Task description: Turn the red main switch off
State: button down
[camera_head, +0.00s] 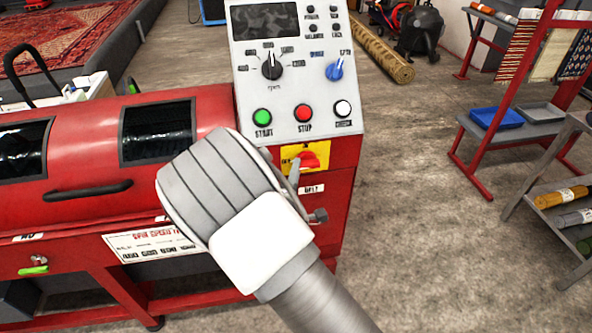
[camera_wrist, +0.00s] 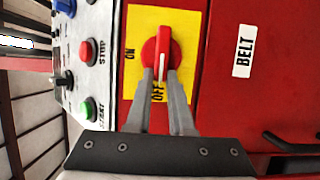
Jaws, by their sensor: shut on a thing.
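The red main switch (camera_wrist: 162,48) is a round knob with a raised bar on a yellow plate (camera_wrist: 190,22). The wrist view is turned sideways, with ON at the plate's left and OFF at its bottom. The bar's white line points down to OFF. My gripper (camera_wrist: 161,74) is shut on the bar, one finger on each side. The fingers partly cover the lower plate near the OFF label. In the head view the switch (camera_head: 311,160) sits on the yellow plate (camera_head: 322,149), and my wrist hides most of the fingers.
The control panel (camera_head: 297,75) above the switch has green, red and white buttons and two knobs. A BELT label (camera_head: 312,189) and a dark knob (camera_head: 320,215) are below the switch. A shelf rack (camera_head: 545,205) stands right, with open floor between.

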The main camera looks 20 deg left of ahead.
jog(key=shift+w+a+r, duration=0.1)
jog(key=shift+r, duration=0.05)
jog(key=c, duration=0.9)
grip_release()
jog(key=shift+o, duration=0.5)
jog(key=s+d+p, duration=0.1)
jog(key=s+d, duration=0.1)
jog(key=s, duration=1.5)
jog(key=shift+d+f+p, duration=0.2)
jog(key=shift+d+p, duration=0.1)
jog(key=shift+d, duration=0.1)
jog(key=shift+s, duration=0.1)
